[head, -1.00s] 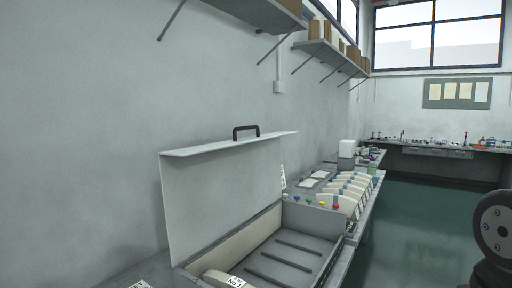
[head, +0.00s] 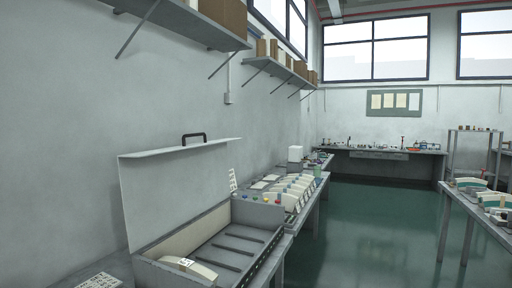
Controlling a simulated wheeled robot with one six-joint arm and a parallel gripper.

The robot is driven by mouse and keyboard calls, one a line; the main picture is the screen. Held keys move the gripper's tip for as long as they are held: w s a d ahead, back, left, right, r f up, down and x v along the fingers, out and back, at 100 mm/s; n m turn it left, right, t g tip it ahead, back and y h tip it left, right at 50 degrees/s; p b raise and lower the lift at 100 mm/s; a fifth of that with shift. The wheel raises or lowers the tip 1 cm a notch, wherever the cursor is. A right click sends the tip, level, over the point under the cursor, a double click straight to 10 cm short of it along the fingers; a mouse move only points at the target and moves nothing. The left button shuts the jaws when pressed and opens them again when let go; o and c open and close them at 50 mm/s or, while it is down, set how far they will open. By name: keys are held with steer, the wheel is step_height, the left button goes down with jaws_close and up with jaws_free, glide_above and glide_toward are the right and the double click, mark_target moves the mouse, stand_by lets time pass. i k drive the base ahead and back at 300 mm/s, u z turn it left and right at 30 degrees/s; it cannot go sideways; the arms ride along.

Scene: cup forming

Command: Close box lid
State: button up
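A grey box (head: 262,262) stands on the bench along the left wall in the head view. Its lid (head: 170,196) is raised, standing near upright at the wall side, with a dark handle (head: 194,138) on its top edge. The inside of the box shows dark parallel slats, and a pale curved piece with a white label (head: 186,263) lies at the near end. My gripper is not in the head view.
Curved white pieces (head: 300,187) stand in a row on the bench beyond the box. Shelves (head: 270,68) hang on the left wall above. Another table (head: 476,207) stands at right. The green floor (head: 350,235) between is clear.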

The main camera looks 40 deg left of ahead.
mark_target(163, 190)
steer(key=z, duration=0.05)
steer(key=i, duration=0.7)
steer(key=u, duration=0.55)
steer(key=i, duration=1.5)
steer(key=u, duration=1.7)
steer(key=i, duration=0.85)
steer(key=u, duration=1.8)
steer(key=k, duration=0.85)
steer(key=z, duration=0.75)
